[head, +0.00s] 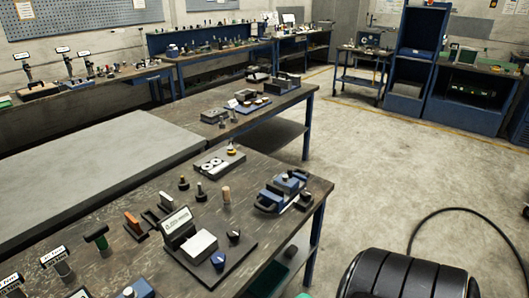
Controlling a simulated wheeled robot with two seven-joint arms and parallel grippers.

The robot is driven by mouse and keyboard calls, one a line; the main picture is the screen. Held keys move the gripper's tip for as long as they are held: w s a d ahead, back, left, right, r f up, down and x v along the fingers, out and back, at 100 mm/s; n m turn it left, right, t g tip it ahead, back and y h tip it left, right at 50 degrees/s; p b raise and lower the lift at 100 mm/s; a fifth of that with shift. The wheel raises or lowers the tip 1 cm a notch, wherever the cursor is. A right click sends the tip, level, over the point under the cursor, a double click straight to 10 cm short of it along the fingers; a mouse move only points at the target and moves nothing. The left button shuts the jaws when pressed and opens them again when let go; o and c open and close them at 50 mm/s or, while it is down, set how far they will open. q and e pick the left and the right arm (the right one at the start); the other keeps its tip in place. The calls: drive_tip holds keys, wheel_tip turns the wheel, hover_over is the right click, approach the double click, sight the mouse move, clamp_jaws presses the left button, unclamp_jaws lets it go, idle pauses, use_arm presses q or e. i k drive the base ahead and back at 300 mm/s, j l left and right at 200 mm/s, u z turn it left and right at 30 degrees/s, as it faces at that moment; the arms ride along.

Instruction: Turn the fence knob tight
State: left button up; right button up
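Neither gripper shows in the head view. On the near workbench (130,192), a dark base plate (246,257) carries a block with a white label (177,221), a pale grey block (196,245), a blue knob (218,262) and a dark knob (234,237).
Several small handled tools stand on the bench, including an orange one (134,223) and a green one (97,238). A plate with two white rings (219,162) lies behind them. A black cable (452,212) curves over the floor. Open concrete floor (390,180) lies right of the bench.

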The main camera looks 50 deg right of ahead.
sight(305, 194)
drive_tip(key=j+z, duration=0.1)
drive_tip(key=z, duration=0.3)
drive_tip(key=i+j+z, duration=0.1)
drive_tip(key=z, duration=0.3)
drive_tip(key=j+z, duration=0.2)
drive_tip(key=z, duration=1)
